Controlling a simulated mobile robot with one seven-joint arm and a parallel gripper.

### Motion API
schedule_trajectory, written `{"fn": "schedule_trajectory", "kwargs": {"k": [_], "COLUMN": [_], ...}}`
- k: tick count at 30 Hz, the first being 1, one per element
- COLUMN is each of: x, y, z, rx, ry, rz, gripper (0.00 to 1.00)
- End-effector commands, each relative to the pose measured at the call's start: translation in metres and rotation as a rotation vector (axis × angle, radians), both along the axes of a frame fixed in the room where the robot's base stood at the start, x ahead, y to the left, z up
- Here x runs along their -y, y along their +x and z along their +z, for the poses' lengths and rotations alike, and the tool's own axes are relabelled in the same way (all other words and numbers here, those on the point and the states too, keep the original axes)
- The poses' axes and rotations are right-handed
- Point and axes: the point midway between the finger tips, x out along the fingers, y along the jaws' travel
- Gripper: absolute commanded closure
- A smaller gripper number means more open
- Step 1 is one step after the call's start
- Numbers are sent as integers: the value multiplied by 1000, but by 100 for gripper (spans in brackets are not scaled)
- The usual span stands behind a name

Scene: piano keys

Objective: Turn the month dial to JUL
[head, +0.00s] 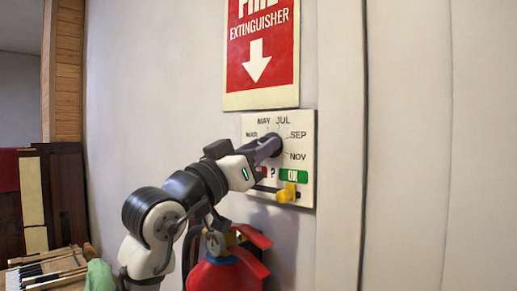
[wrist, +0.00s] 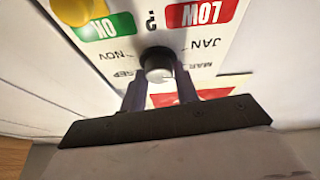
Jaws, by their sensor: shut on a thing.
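The month dial (head: 277,143) is a dark round knob on a white wall panel (head: 307,118). Labels MAR, MAY, JUL, SEP and NOV show around it in the head view. In the wrist view the dial (wrist: 158,66) has a pale round face, and the labels appear upside down. My gripper (head: 267,147) reaches the dial from the lower left. In the wrist view, my gripper's fingers (wrist: 160,84) stand on either side of the knob, shut on it. The dial's pointer cannot be made out, so its setting is unclear.
Below the dial are a green OK label (head: 294,176) and a yellow slider knob (head: 286,193). A red fire extinguisher (head: 222,276) hangs below the panel. A fire extinguisher sign (head: 262,92) is above. The wall at right is clear.

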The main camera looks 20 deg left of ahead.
Motion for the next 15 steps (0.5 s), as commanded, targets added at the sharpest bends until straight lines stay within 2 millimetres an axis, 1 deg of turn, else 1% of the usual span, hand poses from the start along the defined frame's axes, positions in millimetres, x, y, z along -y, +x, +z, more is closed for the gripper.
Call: {"fn": "schedule_trajectory", "kwargs": {"k": [8, 15], "x": [0, 0], "y": [1, 1], "z": [0, 0], "rx": [4, 33], "ry": [9, 90], "rz": [-2, -5], "gripper": [92, 92]}}
